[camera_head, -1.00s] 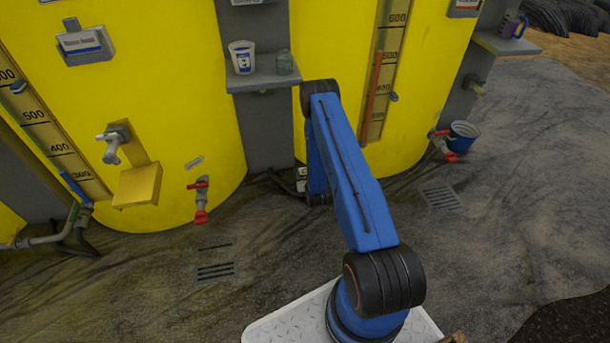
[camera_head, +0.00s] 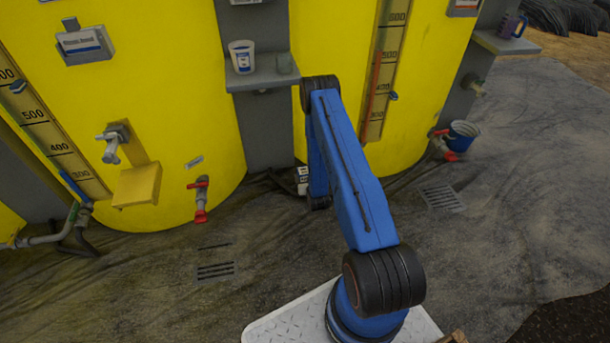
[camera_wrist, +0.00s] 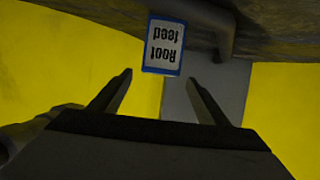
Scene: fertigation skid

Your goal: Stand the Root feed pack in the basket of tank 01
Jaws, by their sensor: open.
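The Root feed pack (camera_wrist: 163,46) is white with a blue edge and dark lettering, upside down in the wrist view. It lies just beyond my gripper (camera_wrist: 160,77), roughly in line with the gap between the fingers. The fingers are apart, with nothing held. In the head view, a small white pack (camera_head: 302,180) shows partly behind my arm, low between two yellow tanks; my gripper is hidden there. A yellow box-like holder (camera_head: 137,185) is fixed to the left tank (camera_head: 190,90). I cannot read a tank number or see into this holder.
A grey shelf (camera_head: 262,82) with a white cup (camera_head: 241,57) juts out above the pack. Red-handled valves (camera_head: 201,200) stick out low on the tanks. A bucket (camera_head: 463,136) stands at right. The floor in front is mostly clear, with drain grates (camera_head: 215,271).

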